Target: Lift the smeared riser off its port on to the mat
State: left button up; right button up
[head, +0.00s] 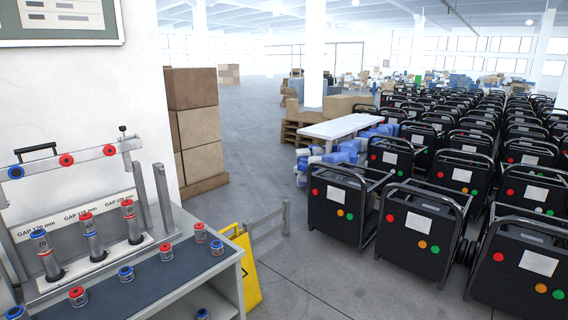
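Three grey risers stand upright in a row on a pale base strip (78,273) on the bench at left. The left riser (46,256) has a blue band near its top, the middle riser (92,240) a red top, and the right riser (131,222) a red top. Neither of my grippers is in view.
A metal frame with a crossbar (85,160) stands behind the risers, above printed gap labels. A yellow floor sign (245,270) leans beside the bench's right end. Black wheeled machines (415,230) fill the right. Bare mat shows between the cylinders; the floor between bench and machines is partly open.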

aim_at(40, 239)
jog(key=i+j+u, duration=0.15)
jog(key=j+u, duration=0.25)
jog(key=i+j+u, duration=0.15)
jog(key=u, duration=0.2)
jog(key=i+j+u, duration=0.2)
jog(key=u, duration=0.2)
